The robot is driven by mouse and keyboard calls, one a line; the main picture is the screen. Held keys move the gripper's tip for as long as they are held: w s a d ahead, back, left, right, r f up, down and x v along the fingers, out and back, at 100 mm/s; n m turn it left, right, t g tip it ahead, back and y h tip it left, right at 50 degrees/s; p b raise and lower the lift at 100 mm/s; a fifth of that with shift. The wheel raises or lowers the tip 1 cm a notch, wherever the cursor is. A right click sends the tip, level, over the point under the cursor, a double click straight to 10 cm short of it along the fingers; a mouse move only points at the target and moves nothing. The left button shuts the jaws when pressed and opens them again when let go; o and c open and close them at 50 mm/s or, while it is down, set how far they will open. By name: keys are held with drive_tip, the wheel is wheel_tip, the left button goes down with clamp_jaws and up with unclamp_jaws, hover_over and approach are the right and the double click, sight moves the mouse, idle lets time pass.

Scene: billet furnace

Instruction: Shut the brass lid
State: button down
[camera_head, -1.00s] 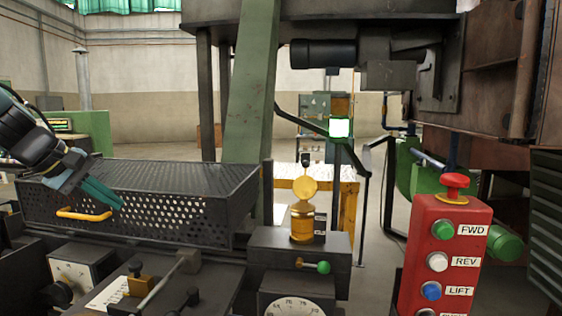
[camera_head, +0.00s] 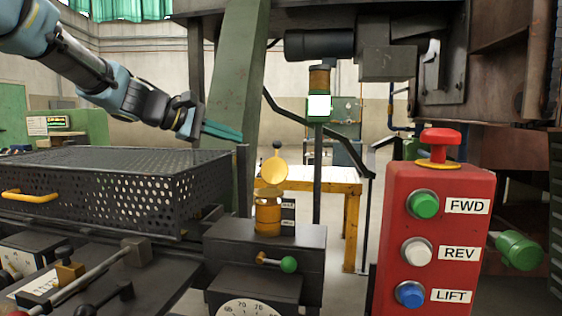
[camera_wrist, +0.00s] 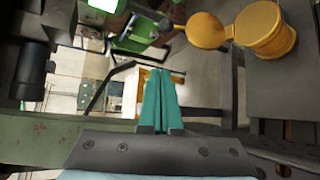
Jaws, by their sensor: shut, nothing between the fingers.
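A small brass pot (camera_head: 267,214) stands on a dark box to the right of the mesh cage. Its round brass lid (camera_head: 274,174) stands open, raised on edge above the pot's back rim, with a small dark knob at its top. The lid (camera_wrist: 202,30) and pot (camera_wrist: 268,32) also show at the top right of the wrist view. My gripper (camera_head: 241,135), with teal fingers, is shut and empty. In the head view it is up and to the left of the lid, apart from it. The wrist view shows the fingers (camera_wrist: 158,75) together.
A black mesh cage (camera_head: 110,185) with a yellow handle lies left of the pot. A green post (camera_head: 236,85) rises behind my gripper. A red button box (camera_head: 432,235) stands at right. A green-knobbed lever (camera_head: 287,264) juts from the dark box's front.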

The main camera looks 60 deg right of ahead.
sight(275, 162)
drive_tip(key=s+d+f+p, duration=0.2)
drive_tip(key=s+d+p, duration=0.3)
drive_tip(key=s+d, duration=0.1)
drive_tip(key=shift+d+f+p, duration=0.15)
drive_tip(key=shift+f+p, duration=0.2)
drive_tip(key=shift+f, duration=0.05)
idle(0.3)
drive_tip(key=shift+f+b, duration=0.1)
drive_tip(key=shift+b, duration=0.95)
